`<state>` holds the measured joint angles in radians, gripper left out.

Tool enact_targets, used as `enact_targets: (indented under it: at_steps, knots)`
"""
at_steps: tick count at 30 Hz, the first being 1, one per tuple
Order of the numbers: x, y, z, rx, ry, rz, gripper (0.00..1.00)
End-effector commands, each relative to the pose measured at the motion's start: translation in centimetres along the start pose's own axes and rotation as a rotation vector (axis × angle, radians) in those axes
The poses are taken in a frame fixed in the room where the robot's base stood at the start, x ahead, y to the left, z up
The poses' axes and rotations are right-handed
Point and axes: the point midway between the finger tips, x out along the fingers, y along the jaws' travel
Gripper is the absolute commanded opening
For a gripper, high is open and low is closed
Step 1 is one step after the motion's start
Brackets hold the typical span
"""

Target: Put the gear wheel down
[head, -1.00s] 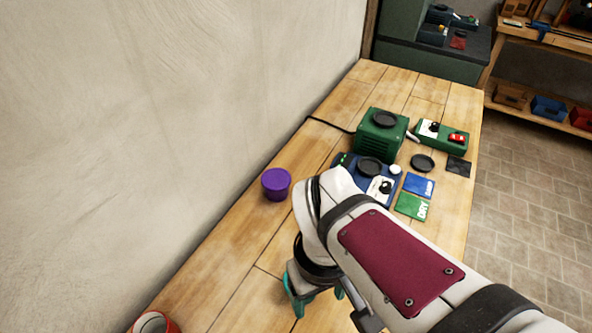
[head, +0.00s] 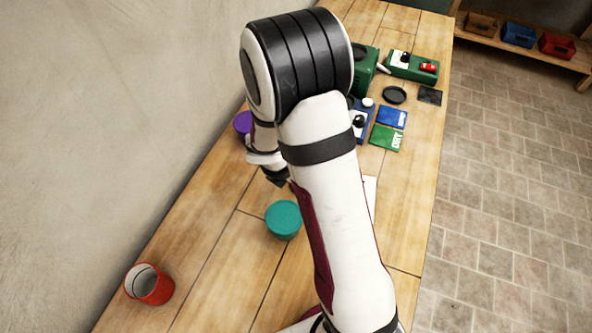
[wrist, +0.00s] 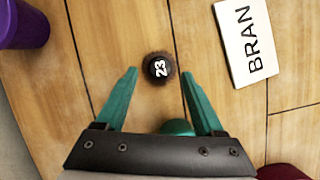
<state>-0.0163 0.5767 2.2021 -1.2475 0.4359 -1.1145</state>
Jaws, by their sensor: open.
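The gear wheel (wrist: 159,68), a small dark round piece with a rough edge and a white "23", shows in the wrist view. It appears to lie flat on the wooden table, between the tips of my gripper (wrist: 158,73) as seen from above. The teal fingers are spread wide, and neither touches it. How high the fingertips are above the table, I cannot tell. In the head view my own arm hides the gear wheel and most of the gripper.
A teal-lidded tub (head: 283,220) stands near my gripper, a purple tub (head: 243,123) by the wall, a red cup (head: 149,284) at the near left. A white BRAN card (wrist: 247,42) lies to the right. Devices and the green card (head: 386,137) crowd the far end.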

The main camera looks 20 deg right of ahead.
Motion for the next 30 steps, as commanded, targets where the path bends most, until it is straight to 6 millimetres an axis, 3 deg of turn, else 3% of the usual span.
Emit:
enact_targets:
  at_steps: [4, 11, 23, 30]
  knots:
    - [2.3, -0.1, -0.1, 0.000, 0.002, -0.002, 0.70]
    - [2.6, 0.0, -0.1, 0.002, 0.001, 0.001, 0.70]
    - [2.6, 0.0, 0.0, 0.002, 0.000, 0.000, 0.00]
    - [2.3, 0.0, 0.1, 0.003, -0.001, 0.001, 0.00]
